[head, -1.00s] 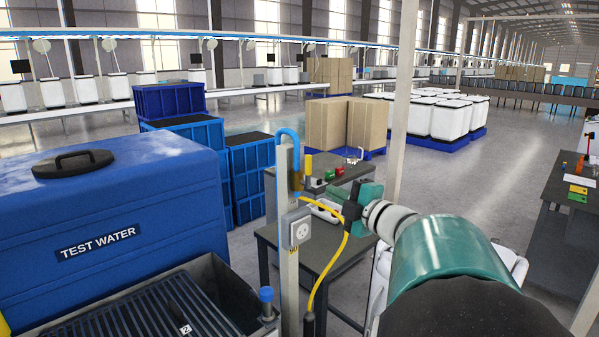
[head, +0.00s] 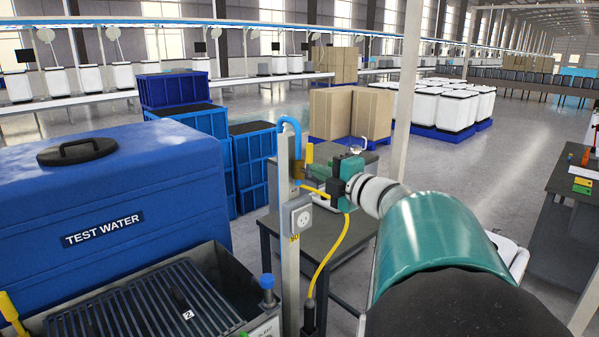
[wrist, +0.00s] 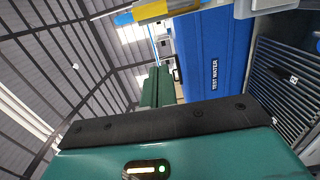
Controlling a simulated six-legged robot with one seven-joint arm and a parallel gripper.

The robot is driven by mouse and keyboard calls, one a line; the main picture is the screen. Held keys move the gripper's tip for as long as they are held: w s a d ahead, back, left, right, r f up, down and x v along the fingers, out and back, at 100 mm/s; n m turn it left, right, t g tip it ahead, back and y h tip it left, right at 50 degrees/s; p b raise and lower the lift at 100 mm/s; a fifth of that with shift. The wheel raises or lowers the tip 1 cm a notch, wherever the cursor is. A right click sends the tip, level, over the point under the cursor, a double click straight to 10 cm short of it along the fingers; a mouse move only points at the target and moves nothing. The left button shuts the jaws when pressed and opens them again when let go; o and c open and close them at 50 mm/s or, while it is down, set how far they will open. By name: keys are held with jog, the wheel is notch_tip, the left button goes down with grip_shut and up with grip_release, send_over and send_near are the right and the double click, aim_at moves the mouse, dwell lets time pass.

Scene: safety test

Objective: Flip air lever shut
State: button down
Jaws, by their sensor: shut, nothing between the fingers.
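A grey upright post (head: 288,250) carries a blue bent pipe (head: 290,125) with a yellow-brown fitting (head: 309,153) near its top. A yellow hose (head: 328,262) loops down from the post. No separate air lever can be made out with certainty. My gripper (head: 308,171) is shut and empty, its teal fingers pointing left at the post, close beside the fitting. I cannot tell whether it touches. In the wrist view the green fingers (wrist: 157,86) are together, and a yellow sleeve (wrist: 165,10) on a blue pipe crosses the top edge.
A blue TEST WATER tank (head: 125,190) and a grated basin (head: 150,320) stand left of the post. A grey socket box (head: 298,219) is on the post. A dark table (head: 345,240) stands behind. A pale pole (head: 402,100) rises behind my arm.

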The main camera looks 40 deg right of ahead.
aim_at(309, 153)
jog(key=w+d, duration=0.1)
jog(key=w, duration=0.1)
jog(key=w+d, duration=0.1)
jog(key=w, duration=0.2)
jog(key=w+d, duration=0.2)
jog(key=shift+w, duration=0.3)
jog(key=shift+d+r+m, duration=0.1)
jog(key=shift+d+m, duration=0.3)
jog(key=shift+m, duration=0.4)
jog(key=shift+d+m, duration=0.4)
jog(key=shift+m, duration=0.4)
jog(key=d+f+m, duration=0.3)
jog(key=d+m, duration=0.3)
jog(key=m, duration=0.7)
jog(key=shift+g+y, duration=0.3)
jog(key=shift+y, duration=0.1)
jog(key=shift+w+d+f, duration=0.1)
jog(key=shift+f, duration=0.1)
